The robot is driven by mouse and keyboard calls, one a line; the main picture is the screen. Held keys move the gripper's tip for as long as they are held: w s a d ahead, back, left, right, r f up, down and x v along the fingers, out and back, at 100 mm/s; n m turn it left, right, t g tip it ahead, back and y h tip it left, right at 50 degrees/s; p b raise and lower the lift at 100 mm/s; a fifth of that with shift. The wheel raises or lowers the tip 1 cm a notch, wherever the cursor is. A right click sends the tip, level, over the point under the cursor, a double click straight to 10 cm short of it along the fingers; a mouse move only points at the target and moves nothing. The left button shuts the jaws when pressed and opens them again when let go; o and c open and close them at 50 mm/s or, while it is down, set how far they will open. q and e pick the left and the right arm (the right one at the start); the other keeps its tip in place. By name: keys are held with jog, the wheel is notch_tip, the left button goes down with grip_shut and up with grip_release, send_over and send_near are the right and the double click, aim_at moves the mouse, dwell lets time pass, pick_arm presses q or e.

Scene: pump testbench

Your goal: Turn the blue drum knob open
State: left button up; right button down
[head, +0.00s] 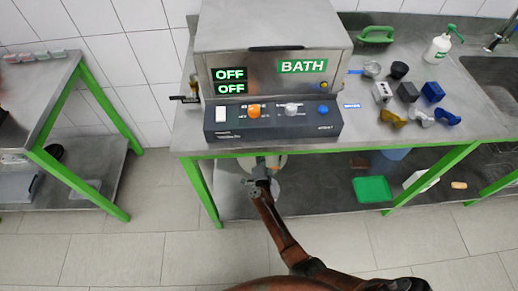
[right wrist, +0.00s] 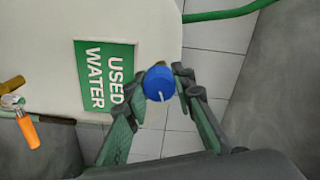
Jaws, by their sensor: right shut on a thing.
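The blue drum knob (right wrist: 158,85), round with a white mark on its face, shows in the right wrist view beside the white drum (right wrist: 130,22) with its green "USED WATER" label (right wrist: 106,76). My right gripper (head: 262,168) reaches under the front edge of the bench in the head view. Its two fingers are closed on the knob from both sides. The white mark points down and slightly right in the wrist view. In the head view the knob is hidden by the gripper and bench. My left gripper is in neither view.
A bath unit (head: 272,65) reading OFF stands on the green-framed bench above my gripper. An orange-handled valve (right wrist: 27,125) is at the wrist view's left, and a green hose (right wrist: 220,14) runs along its top. A green tray (head: 372,189) lies on the lower shelf.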

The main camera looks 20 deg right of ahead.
jog(key=m, duration=0.3)
jog(key=shift+a+f, duration=0.1)
jog(key=shift+f, duration=0.1)
jog(key=shift+m+b, duration=0.35)
jog(key=shift+m, duration=0.05)
jog(key=m, duration=0.3)
jog(key=shift+b, duration=0.4)
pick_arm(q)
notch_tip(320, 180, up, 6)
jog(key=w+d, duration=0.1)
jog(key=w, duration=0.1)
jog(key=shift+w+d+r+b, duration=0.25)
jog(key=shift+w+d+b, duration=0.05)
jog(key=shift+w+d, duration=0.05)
pick_arm(e)
jog(key=shift+m, duration=1.7)
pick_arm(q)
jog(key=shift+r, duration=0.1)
pick_arm(e)
jog(key=c, duration=1.6)
grip_release()
